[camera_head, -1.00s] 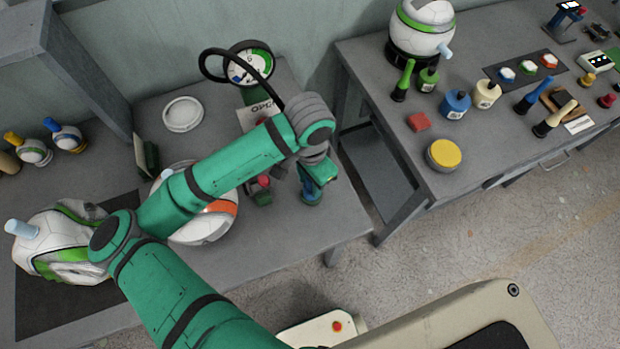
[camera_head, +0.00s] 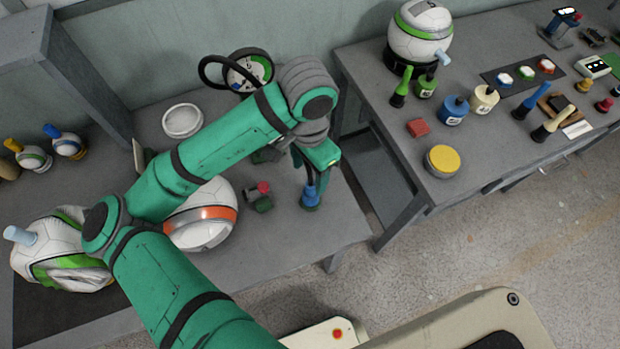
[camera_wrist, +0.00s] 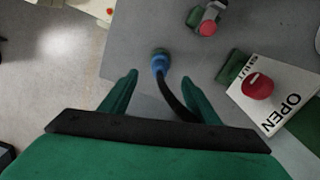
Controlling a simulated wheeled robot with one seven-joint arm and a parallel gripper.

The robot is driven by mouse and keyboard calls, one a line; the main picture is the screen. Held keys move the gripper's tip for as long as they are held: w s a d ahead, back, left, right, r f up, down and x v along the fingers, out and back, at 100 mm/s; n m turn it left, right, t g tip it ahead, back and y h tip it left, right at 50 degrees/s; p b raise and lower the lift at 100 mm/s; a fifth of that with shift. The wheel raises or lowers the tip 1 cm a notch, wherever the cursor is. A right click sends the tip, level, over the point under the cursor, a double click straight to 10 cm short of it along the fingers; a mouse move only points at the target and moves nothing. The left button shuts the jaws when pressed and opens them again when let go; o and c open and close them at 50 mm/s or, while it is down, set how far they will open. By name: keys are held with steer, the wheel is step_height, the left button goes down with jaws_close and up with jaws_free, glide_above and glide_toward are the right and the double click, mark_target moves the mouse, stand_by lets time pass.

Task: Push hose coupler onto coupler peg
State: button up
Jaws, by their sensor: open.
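The blue hose coupler (camera_head: 311,194) stands near the right front of the left table, below my gripper (camera_head: 311,172). In the wrist view the coupler (camera_wrist: 159,62) lies just beyond the fingertips, and its black hose (camera_wrist: 177,98) runs back between the fingers. My gripper (camera_wrist: 158,80) is open, with its green fingers spread either side of the hose and apart from the coupler. The coupler peg is not clearly visible; I cannot tell whether it is under the coupler or how far the coupler sits down.
A grey fitting with a red end (camera_wrist: 208,24) stands beside the coupler. A red knob (camera_wrist: 257,87) sits on the OPEN/SHUT plate (camera_wrist: 290,102). A white ball with an orange band (camera_head: 208,228) is left, partly behind my arm.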

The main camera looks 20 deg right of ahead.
steer(key=shift+r, duration=1)
